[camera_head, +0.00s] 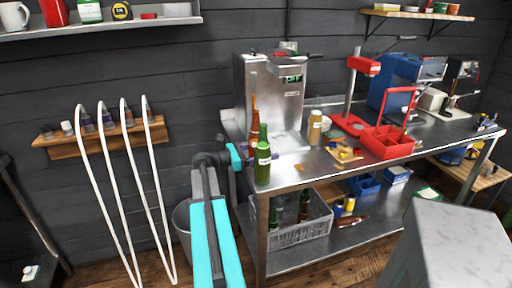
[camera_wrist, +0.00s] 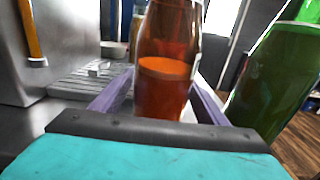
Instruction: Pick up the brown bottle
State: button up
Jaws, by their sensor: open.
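The brown bottle (camera_head: 254,118) stands upright near the left end of the steel bench, partly hidden behind a green bottle (camera_head: 263,160). In the wrist view the brown bottle (camera_wrist: 166,70) is large and central, amber with a lighter band at the liquid line. My gripper (camera_head: 247,153) is at the bench's left edge, beside the bottles. Its two purple fingers (camera_wrist: 163,92) are open, one on each side of the brown bottle's body. I cannot tell whether either finger touches it. The green bottle (camera_wrist: 277,80) is close outside the right finger.
A steel machine (camera_head: 272,95) with a drip grille stands behind the bottles. A tan bottle (camera_head: 314,127) and a red caddy (camera_head: 385,140) are further right on the bench (camera_head: 300,176). A grey crate (camera_head: 300,234) holding bottles is on the lower shelf.

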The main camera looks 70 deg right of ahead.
aim_at(256, 139)
jog(key=c, duration=1.7)
jog(key=shift+o, duration=0.2)
jog(key=shift+r, duration=0.15)
notch_tip(256, 139, up, 10)
jog(key=shift+b, duration=0.3)
